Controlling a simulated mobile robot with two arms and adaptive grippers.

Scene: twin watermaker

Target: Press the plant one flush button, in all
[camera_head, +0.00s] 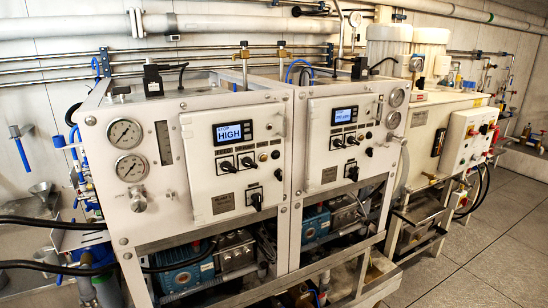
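Two white watermaker panels stand side by side. The left panel (207,190) has a display (231,132) reading "HIGH" with a smaller line above it. Below it are black switches (238,164), a small round button (262,157) and another small round control (276,154). A larger black rotary switch (256,200) sits lower down. The labels are too small to read, so I cannot tell which control is the flush button or which panel is plant one. The right panel (325,155) has a similar display (344,115) and controls. Neither gripper is in view.
Two round gauges (128,150) are on the left frame. Black hoses (50,223) cross at the left. Blue pumps (185,278) sit beneath the panels. A white box with red and dark buttons (468,138) is at the right. Tiled floor (490,245) is clear at the lower right.

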